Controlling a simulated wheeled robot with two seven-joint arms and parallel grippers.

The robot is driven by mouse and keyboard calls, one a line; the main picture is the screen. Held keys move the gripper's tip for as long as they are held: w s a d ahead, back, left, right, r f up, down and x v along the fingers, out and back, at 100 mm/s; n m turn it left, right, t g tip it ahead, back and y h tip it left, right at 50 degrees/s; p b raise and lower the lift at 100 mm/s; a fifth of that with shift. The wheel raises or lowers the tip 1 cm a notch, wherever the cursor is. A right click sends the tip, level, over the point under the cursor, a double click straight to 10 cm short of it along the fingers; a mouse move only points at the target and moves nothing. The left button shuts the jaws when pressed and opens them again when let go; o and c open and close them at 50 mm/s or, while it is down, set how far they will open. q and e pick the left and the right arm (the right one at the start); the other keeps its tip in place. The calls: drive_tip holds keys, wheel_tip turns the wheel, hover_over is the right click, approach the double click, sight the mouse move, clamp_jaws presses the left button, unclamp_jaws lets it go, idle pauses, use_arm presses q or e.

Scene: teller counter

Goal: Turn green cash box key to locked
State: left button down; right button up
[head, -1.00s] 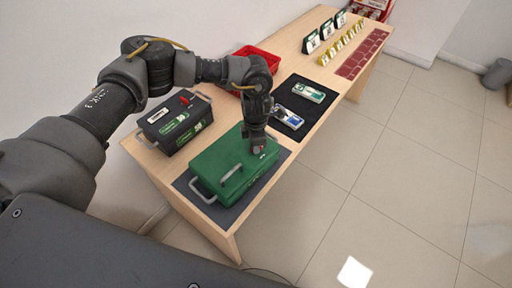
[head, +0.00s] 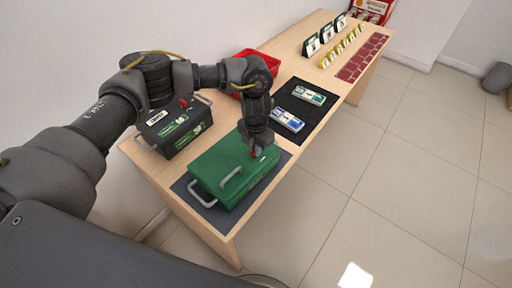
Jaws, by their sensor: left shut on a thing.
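The green cash box (head: 216,170) sits on a dark mat (head: 198,203) at the near end of the counter. Its lid is shut, with a grey handle on top and another grey handle at its left end. My left gripper (head: 254,153) points down over the right part of the lid and is shut on a small red key (head: 252,154). The fingers hide most of the key, and I cannot tell which way it is turned. My right gripper is not in view.
A black box (head: 176,127) with a red key on top stands behind the green box. A black mat (head: 313,118) with banded bundles lies to the right. A red tray (head: 249,58) is behind my left arm. Signs and yellow items stand at the far end.

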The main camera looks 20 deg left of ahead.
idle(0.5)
use_arm(q)
drive_tip(key=c, duration=1.5)
unclamp_jaws()
wheel_tip(320, 180, up, 11)
drive_tip(key=b, duration=0.1)
drive_tip(key=shift+f, duration=0.1)
